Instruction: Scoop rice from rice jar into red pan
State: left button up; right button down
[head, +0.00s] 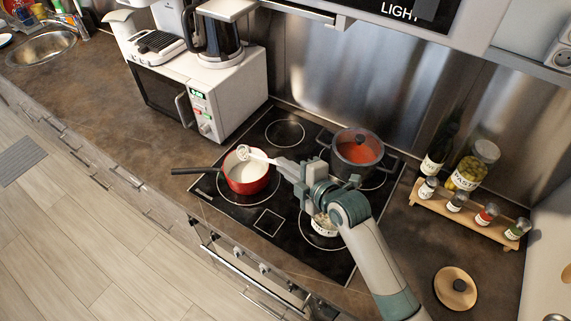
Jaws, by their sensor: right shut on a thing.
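The red pan (250,184) sits on the left side of the cooktop, its dark handle pointing left. My right gripper (294,173) is shut on a white scoop (258,156). The scoop's round head is over the far part of the pan opening. I cannot tell whether it touches the pan or holds rice. The rice jar (323,229), whitish and partly hidden by my right gripper and wrist, stands on the cooktop's front right burner area. My left gripper is not in view.
A grey pot with red contents and a glass lid (358,150) stands at the cooktop's back right. A spice rack (462,214) with several jars is at the right. A round wooden lid (455,287) lies on the counter. A microwave (206,92) stands at the left.

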jog(key=m+g, duration=0.1)
jog(key=m, duration=0.1)
jog(key=r+m+g, duration=0.1)
jog(key=m, duration=0.1)
jog(key=w+r+m, duration=0.1)
jog(key=shift+d+m+g, duration=0.15)
jog(key=shift+m+g, duration=0.25)
jog(key=m+g, duration=0.1)
jog(key=m, duration=0.2)
jog(key=shift+w+d+r+g+y, duration=0.15)
jog(key=shift+r+g+y, duration=0.15)
jog(key=shift+r+g, duration=0.1)
dwell(3.2)
